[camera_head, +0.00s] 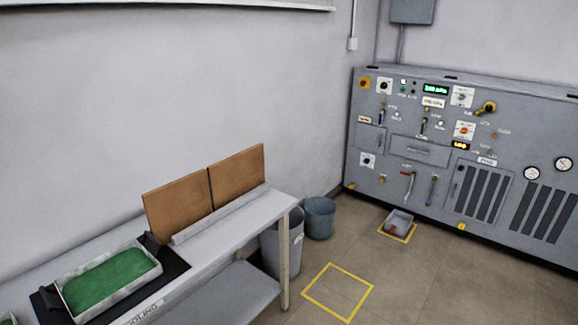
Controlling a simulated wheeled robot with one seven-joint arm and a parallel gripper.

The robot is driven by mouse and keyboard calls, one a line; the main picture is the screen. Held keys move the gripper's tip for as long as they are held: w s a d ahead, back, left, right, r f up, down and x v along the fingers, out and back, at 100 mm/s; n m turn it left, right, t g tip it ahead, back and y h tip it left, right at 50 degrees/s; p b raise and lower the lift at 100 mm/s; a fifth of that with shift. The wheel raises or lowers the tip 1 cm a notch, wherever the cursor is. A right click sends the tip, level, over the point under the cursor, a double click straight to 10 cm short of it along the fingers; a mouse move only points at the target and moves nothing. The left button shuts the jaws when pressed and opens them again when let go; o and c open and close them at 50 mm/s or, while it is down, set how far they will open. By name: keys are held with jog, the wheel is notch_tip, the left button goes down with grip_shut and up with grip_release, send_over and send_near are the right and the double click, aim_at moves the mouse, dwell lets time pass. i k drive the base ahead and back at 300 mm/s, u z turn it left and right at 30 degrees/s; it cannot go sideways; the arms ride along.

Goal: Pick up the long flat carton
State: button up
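I cannot clearly make out a long flat carton. Two flat brown panels, the left panel (179,205) and the right panel (237,175), stand on edge side by side at the back of the bench, near the wall. I cannot tell whether either is a carton. A long, narrow pale bar (220,213) lies in front of them. My gripper is not in view.
The grey bench (225,243) has a lower shelf. A tray with a green inside (70,290) sits on a black mat (172,268). Two grey bins (320,218) stand beyond the bench. A control cabinet (405,128) fills the right back. A yellow floor square (348,318) is empty.

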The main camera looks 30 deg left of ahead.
aim_at(230, 178)
jog(key=u, duration=0.2)
jog(key=i, duration=1.55)
jog(key=u, duration=1.05)
jog(key=i, duration=1.05)
jog(key=u, duration=1.6)
jog(key=i, duration=0.7)
jog(key=u, duration=0.5)
